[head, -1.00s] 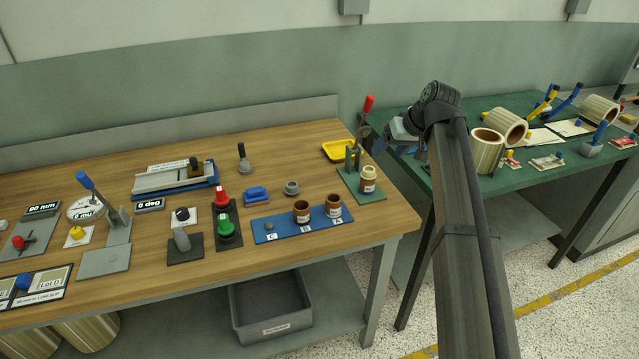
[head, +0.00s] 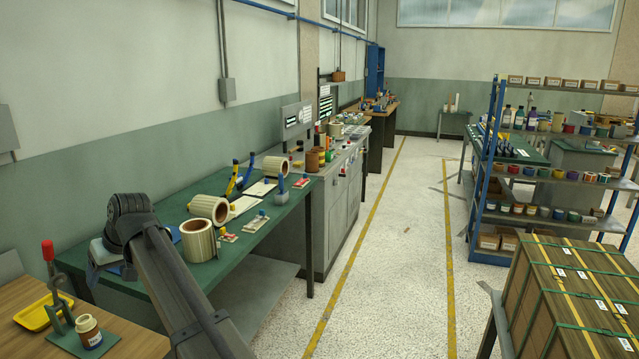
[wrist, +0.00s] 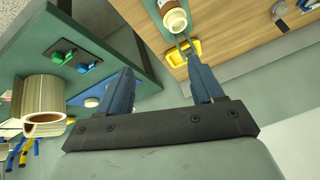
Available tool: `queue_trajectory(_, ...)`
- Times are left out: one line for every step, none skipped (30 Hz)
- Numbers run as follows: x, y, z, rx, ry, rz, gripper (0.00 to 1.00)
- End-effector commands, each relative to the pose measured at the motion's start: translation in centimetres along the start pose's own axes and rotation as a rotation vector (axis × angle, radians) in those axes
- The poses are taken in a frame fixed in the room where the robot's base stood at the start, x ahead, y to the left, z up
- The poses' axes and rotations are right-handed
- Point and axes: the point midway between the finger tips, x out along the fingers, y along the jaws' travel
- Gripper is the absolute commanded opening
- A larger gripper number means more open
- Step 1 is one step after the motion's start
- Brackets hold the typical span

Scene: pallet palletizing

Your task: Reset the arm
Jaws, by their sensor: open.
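My gripper (wrist: 162,88) shows in the wrist view with its two blue fingers spread apart and nothing between them. In the head view my arm reaches up from the bottom and bends at a dark joint at the left. My gripper is partly hidden there, beside the left end of the green table (head: 150,283).
A wooden bench (head: 112,338) with a red-handled clamp (head: 48,250) is at the lower left. A blue shelf rack (head: 484,165) and strapped boxes (head: 565,295) are on the right.

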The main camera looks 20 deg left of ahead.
Motion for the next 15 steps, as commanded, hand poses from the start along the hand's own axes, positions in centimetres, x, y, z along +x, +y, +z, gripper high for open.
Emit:
queue_trajectory(-0.4,0.1,1.8,0.016,0.011,0.023,0.67)
queue_trajectory(-0.3,0.3,2.5,0.027,0.016,0.036,0.67)
queue_trajectory(0.2,0.7,3.8,0.041,0.015,0.053,0.67)
queue_trajectory(0.8,1.1,4.8,0.05,0.011,0.064,0.67)
queue_trajectory(1.4,1.3,5.6,0.06,0.006,0.072,0.67)
queue_trajectory(2.2,1.7,6.7,0.068,0.0,0.084,0.67)
queue_trajectory(2.8,2.0,7.5,0.074,-0.006,0.091,0.67)
queue_trajectory(3.4,2.3,8.4,0.081,-0.012,0.098,0.67)
queue_trajectory(4.1,2.9,9.6,0.092,-0.021,0.108,0.67)
queue_trajectory(4.7,3.5,10.5,0.101,-0.029,0.117,0.67)
queue_trajectory(5.3,4.0,11.5,0.11,-0.037,0.125,0.67)
queue_trajectory(6.1,4.9,12.9,0.122,-0.048,0.136,0.67)
queue_trajectory(6.8,5.6,14.1,0.132,-0.057,0.145,0.67)
queue_trajectory(7.3,6.3,15.3,0.143,-0.066,0.155,0.67)
queue_trajectory(8.1,7.5,17.0,0.159,-0.08,0.168,0.67)
